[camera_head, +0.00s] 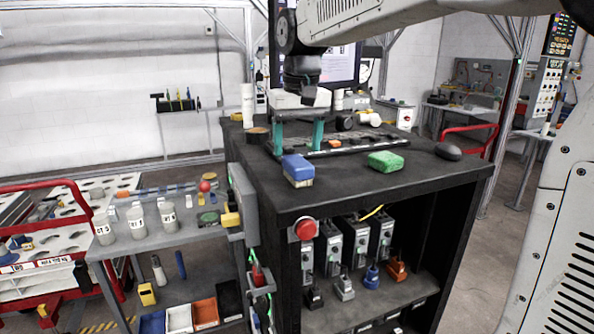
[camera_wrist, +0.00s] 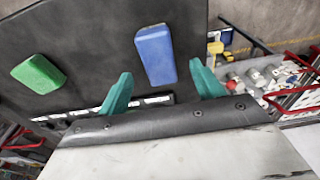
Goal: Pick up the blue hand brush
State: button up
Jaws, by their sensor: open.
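The blue hand brush (camera_head: 297,168) lies on the black bench top near its front left edge, blue side up with a pale lower part. In the wrist view the blue brush (camera_wrist: 155,54) shows as a blue block in the gap between my two teal fingers, ahead of the tips. My gripper (camera_head: 298,150) is open and empty, fingers pointing down. In the head view it hangs just behind and above the brush. The fingers also show in the wrist view (camera_wrist: 160,74), apart from the brush.
A similar green brush (camera_head: 385,161) lies to the right on the black bench (camera_head: 350,186). A dark rounded object (camera_head: 448,152) sits near the right edge. A flat dark rack (camera_head: 355,143) lies behind. A grey side table (camera_head: 160,238) with jars stands left, lower down.

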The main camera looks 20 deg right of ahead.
aim_at(298, 161)
jog(key=shift+w+f, duration=0.15)
jog(key=shift+f, duration=1.1)
jog(key=shift+w+f, duration=0.15)
jog(key=shift+f, duration=1.05)
jog(key=shift+f, duration=0.25)
jog(key=c, duration=1.1)
